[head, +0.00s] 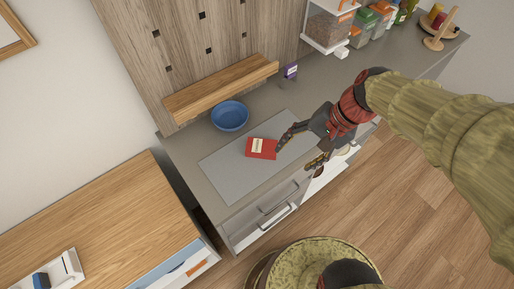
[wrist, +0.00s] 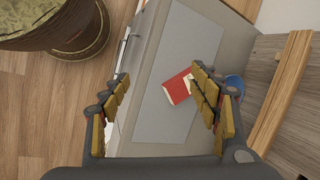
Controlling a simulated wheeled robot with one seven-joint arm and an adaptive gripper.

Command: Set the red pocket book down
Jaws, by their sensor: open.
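The red pocket book (head: 261,149), with a pale label on its cover, lies flat on a grey mat (head: 222,170) on the counter. In the wrist view the book (wrist: 176,88) shows between my fingers, close to the right one, which hides part of it. My gripper (head: 301,150) is open and empty, to the right of the book in the head view and apart from it. In the wrist view the two fingers (wrist: 163,100) are spread wide.
A blue bowl (head: 230,116) stands behind the mat, below a wooden shelf (head: 220,88). A small purple container (head: 290,71) stands right of the shelf. A food dispenser (head: 328,26) and several jars are farther right. An open drawer (head: 264,229) juts from the counter front. The mat is otherwise clear.

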